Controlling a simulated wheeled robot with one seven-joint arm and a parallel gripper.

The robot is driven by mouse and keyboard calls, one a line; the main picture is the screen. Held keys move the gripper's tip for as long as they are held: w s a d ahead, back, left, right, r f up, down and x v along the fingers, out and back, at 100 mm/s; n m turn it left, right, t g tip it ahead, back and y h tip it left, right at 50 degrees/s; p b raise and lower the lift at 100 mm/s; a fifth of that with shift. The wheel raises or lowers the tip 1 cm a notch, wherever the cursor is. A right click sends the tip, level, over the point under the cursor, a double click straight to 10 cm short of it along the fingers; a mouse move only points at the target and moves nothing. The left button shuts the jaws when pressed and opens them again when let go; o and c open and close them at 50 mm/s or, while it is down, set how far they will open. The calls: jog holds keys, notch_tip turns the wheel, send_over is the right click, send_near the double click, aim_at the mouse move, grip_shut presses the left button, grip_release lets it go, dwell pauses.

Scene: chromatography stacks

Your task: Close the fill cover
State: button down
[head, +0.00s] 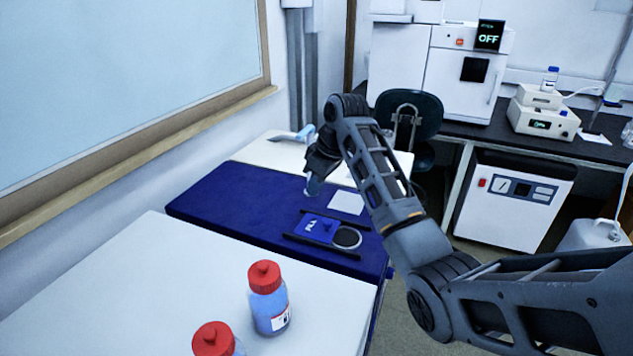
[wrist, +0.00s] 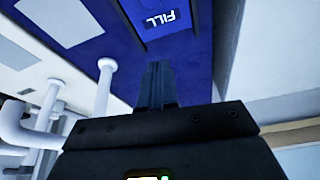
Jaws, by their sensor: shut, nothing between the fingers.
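The fill cover (head: 316,227) is a blue sliding plate with a raised blue knob and a white FILL label. It sits between two dark rails on the blue deck (head: 215,205). A round, grey-rimmed fill opening (head: 347,238) lies uncovered to its right. In the wrist view, the cover's label (wrist: 157,20) shows at the top, beyond my fingers; the knob and the opening are not visible there. My gripper (head: 313,186) is shut and empty, above the deck behind the cover and apart from it. Its closed fingers also show in the wrist view (wrist: 157,85).
Two red-capped bottles, one here (head: 268,298), stand on the white front table (head: 150,270). A white card (head: 346,202) lies behind the rails. A dark chair (head: 410,115) stands behind my arm. White pipes (wrist: 104,85) show left of my fingers in the wrist view.

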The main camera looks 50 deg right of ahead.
send_over(315, 224)
jog(key=w, duration=0.2)
jog(key=f, duration=0.5)
jog(key=shift+a+f+p, duration=0.25)
jog(key=shift+f+p, duration=0.1)
jog(key=shift+f, duration=0.05)
jog(key=shift+s+d+f, duration=0.1)
jog(key=shift+s+f, duration=0.15)
jog(key=shift+s+d+f+p, duration=0.1)
jog(key=shift+s+d+p, duration=0.1)
jog(key=shift+s+p, duration=0.65)
jog(key=shift+s+d+f, duration=0.1)
jog(key=shift+s+f, duration=0.15)
jog(key=shift+s, duration=0.55)
